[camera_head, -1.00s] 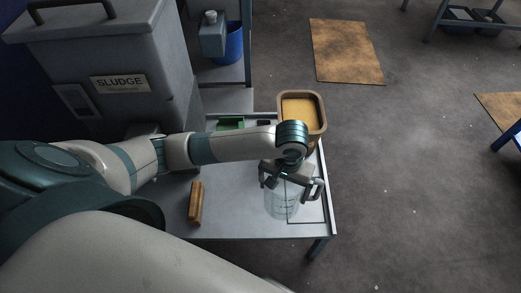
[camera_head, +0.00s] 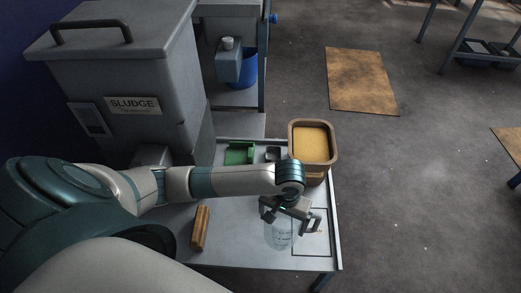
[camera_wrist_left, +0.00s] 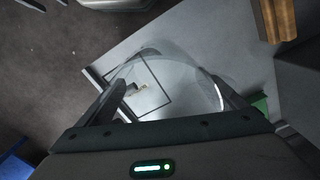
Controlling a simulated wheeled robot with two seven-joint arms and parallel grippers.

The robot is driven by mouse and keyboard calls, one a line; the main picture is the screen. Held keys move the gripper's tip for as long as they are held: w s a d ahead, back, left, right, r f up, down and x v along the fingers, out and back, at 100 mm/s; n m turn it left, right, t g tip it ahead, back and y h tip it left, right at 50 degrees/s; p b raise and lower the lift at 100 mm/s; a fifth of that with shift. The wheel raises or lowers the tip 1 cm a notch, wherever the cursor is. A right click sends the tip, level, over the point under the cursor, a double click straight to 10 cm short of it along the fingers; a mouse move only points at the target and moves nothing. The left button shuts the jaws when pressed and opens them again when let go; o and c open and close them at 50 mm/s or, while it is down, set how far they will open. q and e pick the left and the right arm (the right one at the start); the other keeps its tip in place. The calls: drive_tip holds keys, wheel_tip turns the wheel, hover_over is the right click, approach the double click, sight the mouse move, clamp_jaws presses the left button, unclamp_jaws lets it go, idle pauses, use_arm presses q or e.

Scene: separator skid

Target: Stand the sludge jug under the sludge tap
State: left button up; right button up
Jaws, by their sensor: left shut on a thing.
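The sludge jug (camera_head: 279,234) is a clear jug with dark markings, at the right front of the grey bench top. My left gripper (camera_head: 287,208) is shut on the jug near its top. In the left wrist view the clear jug (camera_wrist_left: 165,75) shows between the fingers, with its rim as a pale curve. I cannot tell whether its base touches the bench. A grey tank (camera_head: 125,75) labelled SLUDGE stands at the left. The sludge tap is not clearly visible; my left arm crosses in front of the tank's lower part. My right gripper is not in view.
A brown tub with yellow content (camera_head: 313,146) stands behind the jug. A wooden block (camera_head: 200,228) lies left of it, and a green tray (camera_head: 239,153) sits behind my arm. A dark square outline (camera_head: 311,238) marks the bench top. The bench's right edge is close.

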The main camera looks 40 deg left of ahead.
use_arm(q)
drive_tip(key=w+a+f, duration=0.1)
drive_tip(key=a+f, duration=0.8)
drive_tip(key=shift+w+f, duration=0.2)
drive_tip(key=shift+f, duration=0.15)
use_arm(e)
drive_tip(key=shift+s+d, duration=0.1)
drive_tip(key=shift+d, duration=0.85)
